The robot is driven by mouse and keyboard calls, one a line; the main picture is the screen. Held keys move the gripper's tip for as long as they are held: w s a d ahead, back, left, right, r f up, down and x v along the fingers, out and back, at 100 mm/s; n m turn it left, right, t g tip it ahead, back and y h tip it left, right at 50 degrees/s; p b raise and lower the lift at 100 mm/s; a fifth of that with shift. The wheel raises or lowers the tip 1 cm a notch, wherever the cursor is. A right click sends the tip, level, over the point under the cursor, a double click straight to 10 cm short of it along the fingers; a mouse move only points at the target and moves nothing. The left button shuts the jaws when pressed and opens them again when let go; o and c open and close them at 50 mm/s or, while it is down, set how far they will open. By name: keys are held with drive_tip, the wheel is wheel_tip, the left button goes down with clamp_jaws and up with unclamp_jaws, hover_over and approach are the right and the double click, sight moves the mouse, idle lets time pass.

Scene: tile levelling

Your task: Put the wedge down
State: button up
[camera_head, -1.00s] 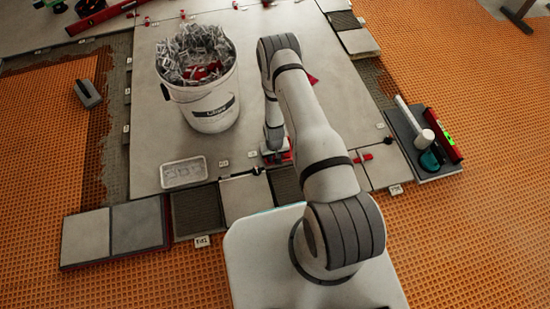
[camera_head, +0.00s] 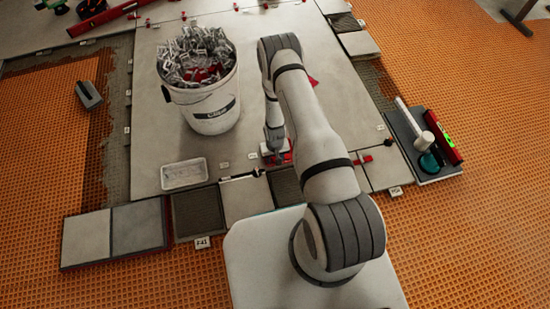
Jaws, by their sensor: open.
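My gripper (camera_head: 275,158) is low over the pale tiles, just right of the bucket and partly hidden by my own arm. Its jaws are open. A small red piece (camera_head: 287,157), likely the wedge, shows right beside the jaws at tile level. It is too small and too covered to tell whether it touches them. Another red piece (camera_head: 361,160) lies at a tile joint to the right of my arm.
A white bucket (camera_head: 212,112) full of grey clips stands left of my arm. A shallow white tray (camera_head: 184,174) lies in front of it. A dark board (camera_head: 405,128) with tools is at the right. Grey tiles (camera_head: 86,238) lie at the front left.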

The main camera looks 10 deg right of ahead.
wheel_tip(320, 180, up, 42)
drive_tip(key=p, duration=0.4)
drive_tip(key=s+r+t, duration=0.1)
drive_tip(key=s+r, duration=1.8)
drive_tip(key=s, duration=0.1)
drive_tip(key=shift+s+r, duration=0.15)
drive_tip(key=shift+r, duration=0.1)
drive_tip(key=shift+c, duration=0.4)
